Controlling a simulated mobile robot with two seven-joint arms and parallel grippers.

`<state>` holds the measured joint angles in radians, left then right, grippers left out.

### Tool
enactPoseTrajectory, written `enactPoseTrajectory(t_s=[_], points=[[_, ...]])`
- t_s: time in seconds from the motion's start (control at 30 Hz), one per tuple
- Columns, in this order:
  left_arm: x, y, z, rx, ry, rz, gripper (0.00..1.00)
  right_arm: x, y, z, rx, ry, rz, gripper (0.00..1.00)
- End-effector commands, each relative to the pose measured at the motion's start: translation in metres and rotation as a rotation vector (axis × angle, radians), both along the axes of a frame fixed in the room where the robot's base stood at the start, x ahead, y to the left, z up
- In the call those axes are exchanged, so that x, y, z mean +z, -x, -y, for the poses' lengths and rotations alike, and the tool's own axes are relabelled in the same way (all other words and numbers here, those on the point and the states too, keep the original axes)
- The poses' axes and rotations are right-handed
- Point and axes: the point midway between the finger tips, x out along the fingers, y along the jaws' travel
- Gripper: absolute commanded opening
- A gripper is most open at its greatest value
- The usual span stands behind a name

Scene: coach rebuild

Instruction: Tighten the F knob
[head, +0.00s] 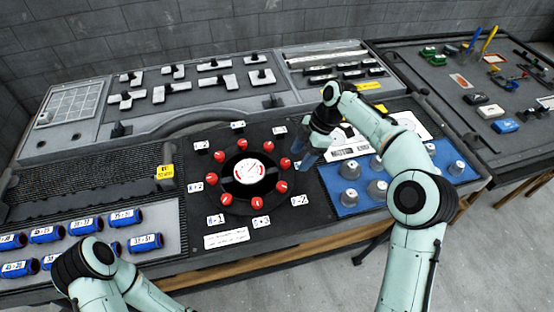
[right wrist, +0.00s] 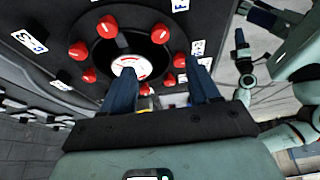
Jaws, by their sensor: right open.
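A round black fixture with a white-faced gauge (head: 249,170) in its middle and several red knobs around it stands on the dark mat. In the right wrist view, a white label that seems to read F (right wrist: 180,5) is cut by the top edge. The red knob nearest to it (right wrist: 160,34) lies beyond my fingers, apart from them. I cannot tell which knob this is in the head view. My right gripper (head: 310,153) is open beside the fixture's right side; its two blue fingers (right wrist: 162,82) hold nothing. My left arm shows at the lower left, its gripper out of view.
A blue mat (head: 350,207) with several grey knobs lies right of the fixture, under my right arm. Blue cylinders (head: 46,234) lie in a tray at the left. Grey blocks stand on the raised back panel (head: 221,105). A second table (head: 455,125) holds small tools.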

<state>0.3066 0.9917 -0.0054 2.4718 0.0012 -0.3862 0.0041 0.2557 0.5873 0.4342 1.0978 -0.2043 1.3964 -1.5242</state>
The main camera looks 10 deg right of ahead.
Motion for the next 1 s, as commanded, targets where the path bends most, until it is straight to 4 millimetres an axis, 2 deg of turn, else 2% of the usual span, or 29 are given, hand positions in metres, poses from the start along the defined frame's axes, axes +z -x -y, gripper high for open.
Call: enactPoseTrajectory(t_s=[0.23,0.7,0.83,1.0], points=[[-0.005,0.005,0.0,0.001,0.0,-0.008,0.43,-0.014,0.001,-0.005,0.0,0.0,-0.003,0.61],[-0.022,0.017,0.0,0.001,0.0,-0.02,0.43,-0.099,0.003,-0.04,0.001,0.0,-0.004,0.61],[-0.023,0.017,0.0,0.001,0.0,-0.02,0.43,-0.114,0.004,-0.047,-0.001,0.0,-0.004,0.61],[-0.023,0.018,0.0,0.001,0.0,-0.02,0.43,-0.124,0.003,-0.051,-0.001,0.0,-0.002,0.61]])
